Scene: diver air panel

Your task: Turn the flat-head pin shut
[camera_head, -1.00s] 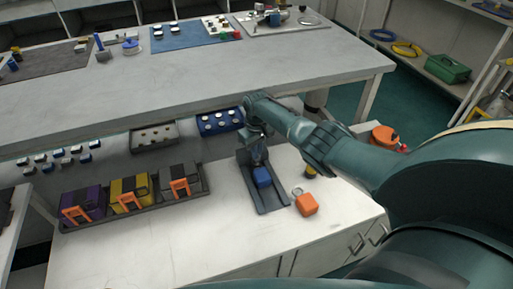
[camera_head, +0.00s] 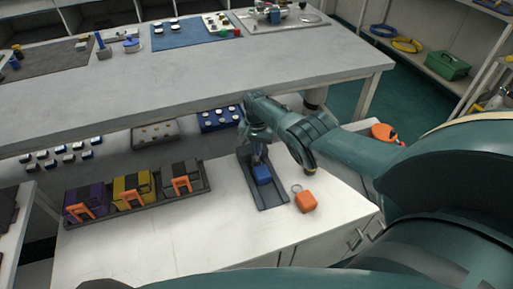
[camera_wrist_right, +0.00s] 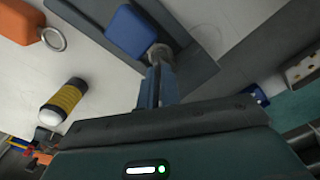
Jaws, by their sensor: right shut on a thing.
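A blue block (camera_head: 262,175) lies in a dark grey channel-shaped holder (camera_head: 271,199) on the lower white surface. In the right wrist view the blue block (camera_wrist_right: 129,32) has a round metal end (camera_wrist_right: 160,52), which looks like the flat-head pin. My right gripper (camera_head: 259,158) is at the upper end of the block. In the wrist view its fingers (camera_wrist_right: 158,75) are close together on the metal end. The fingers partly hide the pin, so its turn angle cannot be read. My left gripper is not in view.
An orange block with a ring (camera_head: 306,202) lies just right of the holder. A dark tray (camera_head: 135,208) with purple, yellow and grey boxes stands at left. The upper bench (camera_head: 200,85) overhangs behind my gripper. The white surface in front is clear.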

